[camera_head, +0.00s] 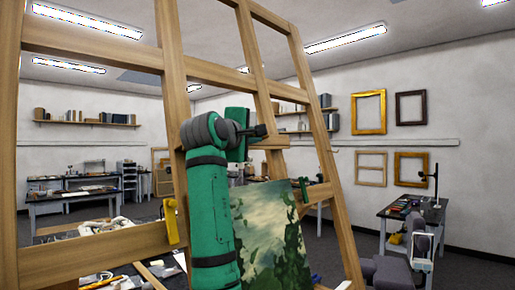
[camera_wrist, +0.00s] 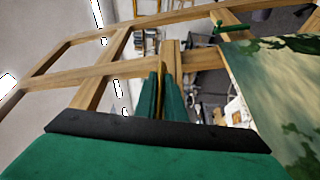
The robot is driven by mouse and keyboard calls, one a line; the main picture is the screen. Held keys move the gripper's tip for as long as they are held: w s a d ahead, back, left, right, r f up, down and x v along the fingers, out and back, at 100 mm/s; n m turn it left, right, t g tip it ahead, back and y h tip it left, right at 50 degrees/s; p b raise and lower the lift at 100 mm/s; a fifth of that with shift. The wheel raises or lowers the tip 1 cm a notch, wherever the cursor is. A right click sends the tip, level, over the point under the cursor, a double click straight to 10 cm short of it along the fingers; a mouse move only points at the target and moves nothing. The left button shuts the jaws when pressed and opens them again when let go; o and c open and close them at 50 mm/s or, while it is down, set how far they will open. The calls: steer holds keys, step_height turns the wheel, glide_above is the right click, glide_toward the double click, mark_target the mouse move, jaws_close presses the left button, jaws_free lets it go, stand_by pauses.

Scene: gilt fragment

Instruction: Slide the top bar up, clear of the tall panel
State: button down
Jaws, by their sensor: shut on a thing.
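The tall panel (camera_head: 262,235), a painting with green foliage and a pale sky, stands on the wooden easel. It also shows at right in the wrist view (camera_wrist: 280,85). The exact contact is unclear.
The easel's tall uprights (camera_head: 325,150) and upper crossbars (camera_head: 205,72) surround my arm. A yellow handle (camera_head: 171,221) sits at left. Worktables stand behind, and a table (camera_head: 410,215) is at right.

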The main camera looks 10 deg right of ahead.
steer(key=shift+r, duration=0.1)
steer(key=c, duration=1.8)
jaws_free()
steer(key=shift+c, duration=0.2)
steer(key=shift+s+a, duration=0.1)
steer(key=v, duration=1)
steer(key=shift+s, duration=0.3)
steer(key=shift+a, duration=0.1)
